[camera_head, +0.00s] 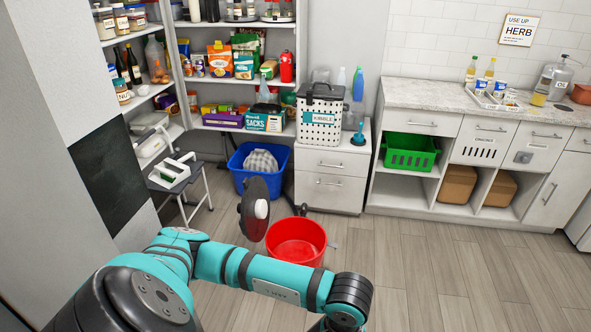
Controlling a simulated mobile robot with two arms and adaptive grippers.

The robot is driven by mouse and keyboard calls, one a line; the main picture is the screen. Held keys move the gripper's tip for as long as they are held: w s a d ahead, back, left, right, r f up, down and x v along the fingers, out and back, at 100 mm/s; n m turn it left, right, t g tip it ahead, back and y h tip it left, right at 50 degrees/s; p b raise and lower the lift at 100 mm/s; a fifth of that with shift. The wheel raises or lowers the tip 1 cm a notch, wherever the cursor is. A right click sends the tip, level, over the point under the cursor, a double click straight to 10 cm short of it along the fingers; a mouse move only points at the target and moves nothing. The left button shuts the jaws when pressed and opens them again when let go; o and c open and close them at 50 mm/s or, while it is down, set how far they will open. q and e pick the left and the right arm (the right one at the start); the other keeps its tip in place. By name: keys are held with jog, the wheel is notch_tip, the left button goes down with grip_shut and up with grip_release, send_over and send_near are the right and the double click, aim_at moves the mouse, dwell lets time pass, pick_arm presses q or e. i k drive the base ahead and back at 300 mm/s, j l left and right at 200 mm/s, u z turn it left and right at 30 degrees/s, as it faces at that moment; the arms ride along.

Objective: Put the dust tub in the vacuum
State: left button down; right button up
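I cannot surely pick out the dust tub or the vacuum. A white item with a dark green part (175,170) lies on a small grey step stool at the left. A dark round object with a pale knob (251,210) shows upright just behind my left arm, beside a red bucket (296,242) on the floor; I cannot tell what it is. My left arm, teal and black, reaches across the lower middle, and its wrist runs off the bottom edge, so the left gripper is hidden below the frame. My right arm and gripper are not in view.
A blue bin (259,167) stands under the pantry shelves. A white drawer unit (330,190) carries a perforated kibble container (320,118). A counter (440,95) with a green basket (410,152) below runs along the right. The wooden floor at right is clear.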

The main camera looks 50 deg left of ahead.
aim_at(297, 253)
jog(key=i+j+u, duration=0.15)
jog(key=i+u, duration=0.25)
jog(key=i, duration=0.15)
jog(key=i+u, duration=0.4)
jog(key=i, duration=0.2)
jog(key=i+l+u, duration=0.2)
jog(key=i+u, duration=0.15)
jog(key=i, duration=0.2)
